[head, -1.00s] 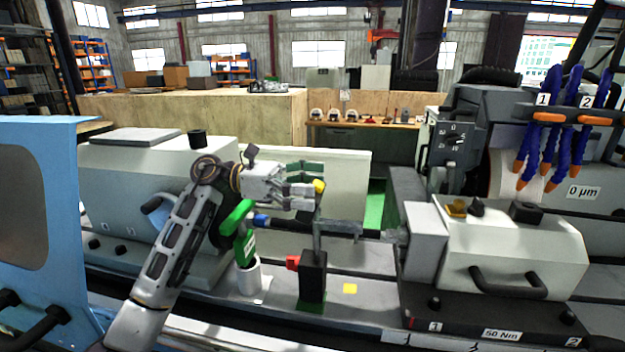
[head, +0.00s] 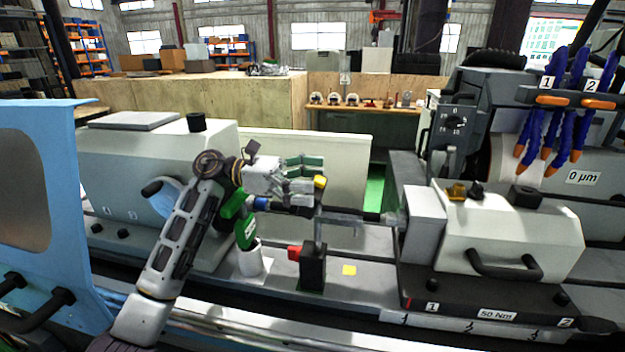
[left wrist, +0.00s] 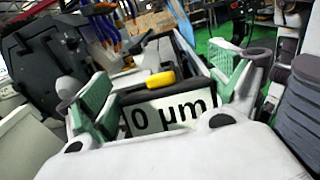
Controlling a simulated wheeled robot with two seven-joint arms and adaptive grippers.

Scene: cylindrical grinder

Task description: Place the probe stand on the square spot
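The probe stand has a black block (head: 313,268) with a red knob (head: 294,253) and a thin upright post. It stands upright on the grey machine bed. A yellow square spot (head: 349,270) lies on the bed just right of the block, apart from it. My left gripper (head: 308,176) is at the top of the stand, by its yellow part (head: 320,181). In the left wrist view, the green-padded fingers (left wrist: 168,95) flank a dark box with a yellow top (left wrist: 160,80) and a "0 µm" label (left wrist: 172,116). Gaps seem to show beside the box. My right gripper is out of view.
A horizontal shaft (head: 365,217) runs behind the post to the white tailstock (head: 510,235) at right. A blue door (head: 40,200) stands at far left.

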